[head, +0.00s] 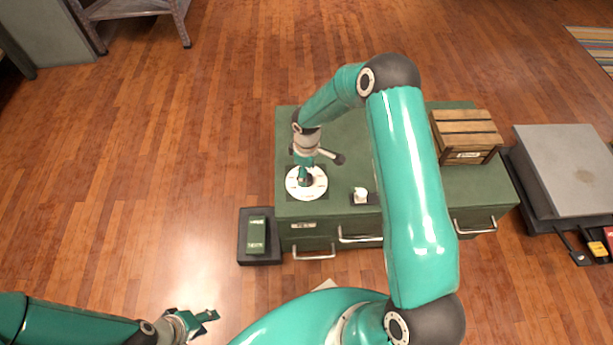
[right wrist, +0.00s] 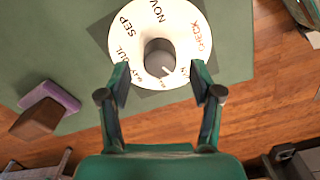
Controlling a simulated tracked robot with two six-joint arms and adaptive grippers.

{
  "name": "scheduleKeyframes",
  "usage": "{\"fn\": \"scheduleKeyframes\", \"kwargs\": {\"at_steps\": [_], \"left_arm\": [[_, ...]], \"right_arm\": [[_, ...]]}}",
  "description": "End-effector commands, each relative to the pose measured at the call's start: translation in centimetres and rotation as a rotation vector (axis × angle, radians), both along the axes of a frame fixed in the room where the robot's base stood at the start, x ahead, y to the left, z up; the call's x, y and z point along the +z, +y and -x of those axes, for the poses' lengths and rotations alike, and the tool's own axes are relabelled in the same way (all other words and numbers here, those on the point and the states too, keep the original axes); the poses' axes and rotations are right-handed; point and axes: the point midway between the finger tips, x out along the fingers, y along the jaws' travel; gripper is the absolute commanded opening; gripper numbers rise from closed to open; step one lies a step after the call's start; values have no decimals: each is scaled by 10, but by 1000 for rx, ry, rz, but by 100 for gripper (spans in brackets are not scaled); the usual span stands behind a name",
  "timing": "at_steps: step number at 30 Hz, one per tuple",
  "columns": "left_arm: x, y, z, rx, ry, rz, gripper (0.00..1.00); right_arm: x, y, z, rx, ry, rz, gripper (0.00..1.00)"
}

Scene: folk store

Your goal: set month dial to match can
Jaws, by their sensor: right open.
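The month dial (head: 318,190) is a white disc on the green cabinet top. In the right wrist view the dial (right wrist: 197,38) shows NOV, SEP, JUL and part of MAY, with a grey centre knob (right wrist: 158,58) carrying a white mark toward the lower right. My right gripper (right wrist: 158,82) is open, its fingers on either side of the dial's near part; in the head view it (head: 305,178) covers the knob. A green can-like object (head: 256,234) with pale lettering too small to read lies on a dark tray. My left gripper (head: 205,322) is low at left, away from the dial, its jaw gap unclear.
The green cabinet (head: 290,120) has metal-handled drawers. A small white object (head: 360,195) stands near its front edge, and a wooden crate (head: 467,130) at its right. A grey platform (head: 570,165) stands further right. The wooden floor at left is mostly clear.

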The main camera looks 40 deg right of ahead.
Motion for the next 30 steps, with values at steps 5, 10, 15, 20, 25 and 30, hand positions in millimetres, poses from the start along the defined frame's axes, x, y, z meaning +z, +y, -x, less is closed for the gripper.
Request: {"fn": "scheduleKeyframes", "kwargs": {"at_steps": [5,10,15,20,25,30], "left_arm": [[-4,0,0,0,0,0,40],[-5,0,0,0,0,0,40],[-4,0,0,0,0,0,40],[-4,0,0,0,0,0,40],[-4,0,0,0,0,0,40],[-5,0,0,0,0,0,40]], "right_arm": [[-19,0,0,1,-1,0,65],[-24,0,0,1,-1,0,65],[-24,0,-1,1,-1,0,65],[-23,1,-1,1,-1,0,45],[-23,1,-1,2,-1,0,16],[-23,1,-1,1,-1,0,4]]}}
